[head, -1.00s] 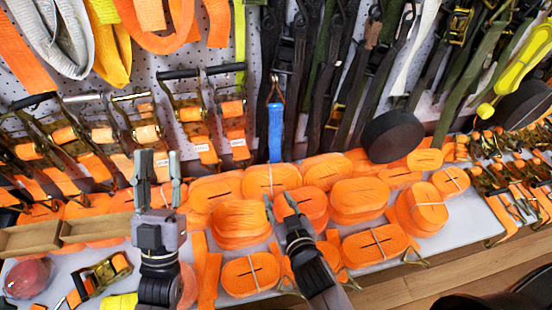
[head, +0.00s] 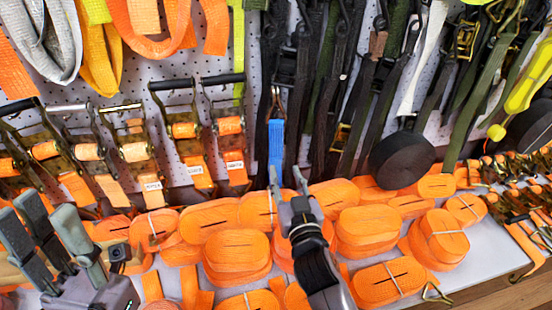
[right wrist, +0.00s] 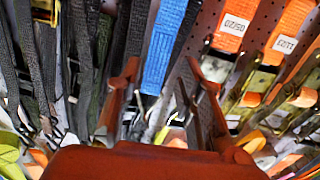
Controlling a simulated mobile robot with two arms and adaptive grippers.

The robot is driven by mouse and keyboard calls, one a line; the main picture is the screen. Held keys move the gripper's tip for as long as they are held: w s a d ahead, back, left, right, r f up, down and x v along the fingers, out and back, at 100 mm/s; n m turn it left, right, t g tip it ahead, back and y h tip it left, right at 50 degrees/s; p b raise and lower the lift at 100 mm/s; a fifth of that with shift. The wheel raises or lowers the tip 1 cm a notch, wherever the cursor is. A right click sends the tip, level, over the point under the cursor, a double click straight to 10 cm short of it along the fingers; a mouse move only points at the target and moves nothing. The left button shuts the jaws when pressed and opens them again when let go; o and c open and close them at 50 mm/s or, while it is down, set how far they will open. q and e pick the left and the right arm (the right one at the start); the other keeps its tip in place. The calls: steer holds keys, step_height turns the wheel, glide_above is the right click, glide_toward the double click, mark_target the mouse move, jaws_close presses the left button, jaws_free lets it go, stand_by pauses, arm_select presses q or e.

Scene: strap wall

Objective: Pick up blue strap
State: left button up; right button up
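The blue strap (head: 276,142) hangs upright from a hook on the pegboard, its lower end just above the orange rolls. In the right wrist view the blue strap (right wrist: 167,45) hangs between the spread fingers. My right gripper (head: 286,172) is open just below and in front of the strap's lower end, in the middle of the head view; its fingers also show in the right wrist view (right wrist: 160,72). It holds nothing. My left gripper (head: 48,208) is open and empty at the lower left, large and close to the head camera.
Orange strap rolls (head: 237,250) cover the shelf below the strap. Black straps (head: 312,75) hang close on its right. Orange ratchet straps (head: 230,140) hang to its left. A black roll (head: 402,159) sits further right.

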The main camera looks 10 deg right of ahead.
mark_target(276, 150)
steer(key=shift+w+a+b, duration=0.1)
steer(key=shift+w+b, duration=0.8)
steer(key=shift+w, duration=3.55)
steer(key=shift+c, duration=0.3)
jaws_close()
